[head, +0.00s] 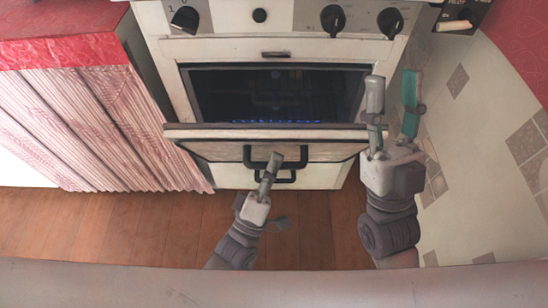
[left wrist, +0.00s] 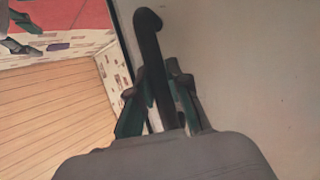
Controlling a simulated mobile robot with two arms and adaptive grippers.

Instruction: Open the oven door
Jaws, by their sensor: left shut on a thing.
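The white oven (head: 170,85) stands ahead. Its door (head: 215,150) is tilted out and partly open, with the dark oven cavity (head: 280,95) and small blue flames showing above it. A black handle (head: 290,150) runs across the door front; it also shows in the left wrist view (left wrist: 150,45). My left gripper (head: 270,168) is shut on this handle, with its fingers on both sides of the bar in the left wrist view. My right gripper (head: 392,95) is open and empty, raised at the right end of the door, its fingers apart.
A counter with a red top (head: 60,50) and a pink striped curtain (head: 100,130) stands left of the oven. Black knobs (head: 333,20) line the oven panel. A tiled wall (head: 480,130) is close on the right. Wooden floor (head: 110,225) lies clear in front.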

